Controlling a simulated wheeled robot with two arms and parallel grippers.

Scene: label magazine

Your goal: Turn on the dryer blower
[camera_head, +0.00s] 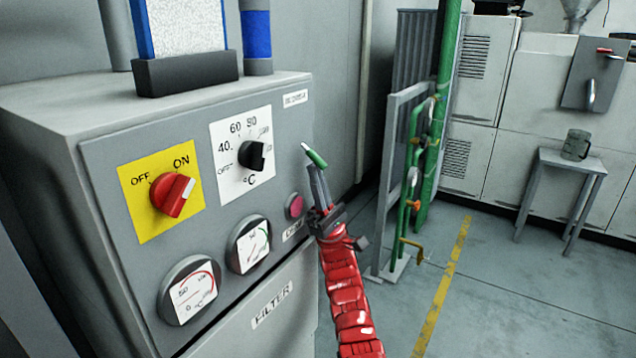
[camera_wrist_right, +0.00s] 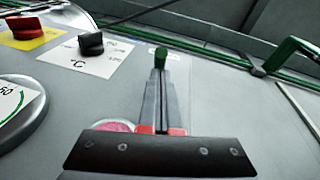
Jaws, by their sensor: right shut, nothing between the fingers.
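The grey dryer control box (camera_head: 100,120) stands at the left of the head view. Its red rotary knob (camera_head: 173,194) sits on a yellow OFF/ON plate (camera_head: 140,217); I cannot tell for sure which mark it points at. The knob also shows in the right wrist view (camera_wrist_right: 27,24). A small green piece with a pale end (camera_head: 315,157) is at the panel's right edge, in line with my right fingertips; contact is unclear. It also shows in the wrist view (camera_wrist_right: 160,62). My right gripper (camera_head: 319,178) is shut and empty, pointing up beside the panel. My left gripper is out of view.
A black temperature knob (camera_head: 252,155), two gauges (camera_head: 249,244) and a pink button (camera_head: 295,206) are on the panel. Green pipes (camera_head: 415,160) stand to the right. A small table (camera_head: 566,165) bears a mug (camera_head: 576,145). The floor between is clear.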

